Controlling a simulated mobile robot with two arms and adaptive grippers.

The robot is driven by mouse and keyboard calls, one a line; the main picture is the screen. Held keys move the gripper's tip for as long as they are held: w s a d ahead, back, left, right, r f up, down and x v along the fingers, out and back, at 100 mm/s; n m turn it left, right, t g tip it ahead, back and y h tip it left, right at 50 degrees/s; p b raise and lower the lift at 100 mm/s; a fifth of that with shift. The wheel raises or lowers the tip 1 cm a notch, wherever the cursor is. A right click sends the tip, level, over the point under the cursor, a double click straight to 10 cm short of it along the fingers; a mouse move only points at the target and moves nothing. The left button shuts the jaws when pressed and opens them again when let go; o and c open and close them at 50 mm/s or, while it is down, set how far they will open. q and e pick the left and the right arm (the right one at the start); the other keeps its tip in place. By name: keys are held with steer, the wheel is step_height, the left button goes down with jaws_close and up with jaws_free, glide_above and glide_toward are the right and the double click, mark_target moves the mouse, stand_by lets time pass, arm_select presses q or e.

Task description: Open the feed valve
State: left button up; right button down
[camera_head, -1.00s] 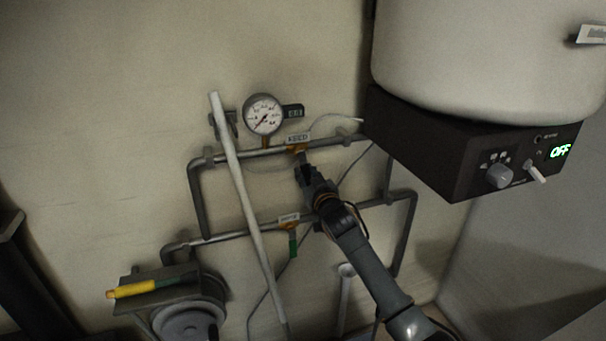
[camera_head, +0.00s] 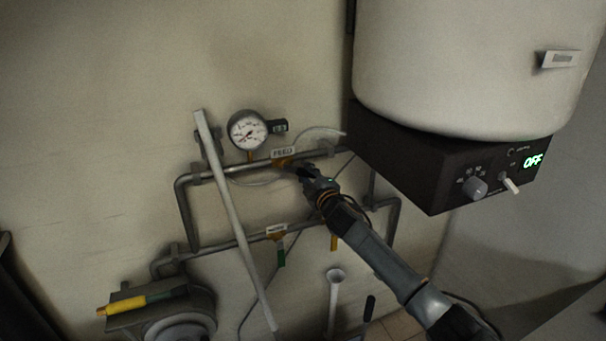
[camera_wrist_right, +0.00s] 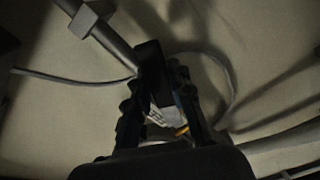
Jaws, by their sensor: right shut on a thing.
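The feed valve (camera_head: 280,163) is a brass-coloured fitting on the upper grey pipe, just under a small FEED label (camera_head: 283,152). My right gripper (camera_head: 303,171) is at the valve's right side and shut on its handle. The fingers mostly hide the handle, so its exact angle cannot be told. In the right wrist view the right gripper (camera_wrist_right: 163,95) has its fingers close together, with a pale label and a bit of yellow showing between them. My left gripper is not in view.
A round gauge (camera_head: 247,131) sits above the pipe. A long pale rod (camera_head: 232,215) leans across both pipes. A second valve with a green handle (camera_head: 281,257) is on the lower pipe. A dark control box (camera_head: 420,165) reading OFF supports a big pale vessel (camera_head: 470,70).

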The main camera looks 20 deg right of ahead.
steer(key=shift+d+r+n+p, duration=0.2)
steer(key=shift+r+n+p, duration=0.5)
steer(key=shift+n, duration=0.5)
steer(key=shift+r+n+p, duration=0.35)
steer(key=shift+r+n, duration=0.15)
steer(key=shift+n, duration=0.6)
steer(key=c, duration=1.2)
jaws_free()
steer(key=shift+o, duration=0.2)
steer(key=shift+s, duration=0.1)
steer(key=s, duration=1.1)
steer(key=shift+s+d, duration=0.25)
steer(key=shift+s, duration=0.15)
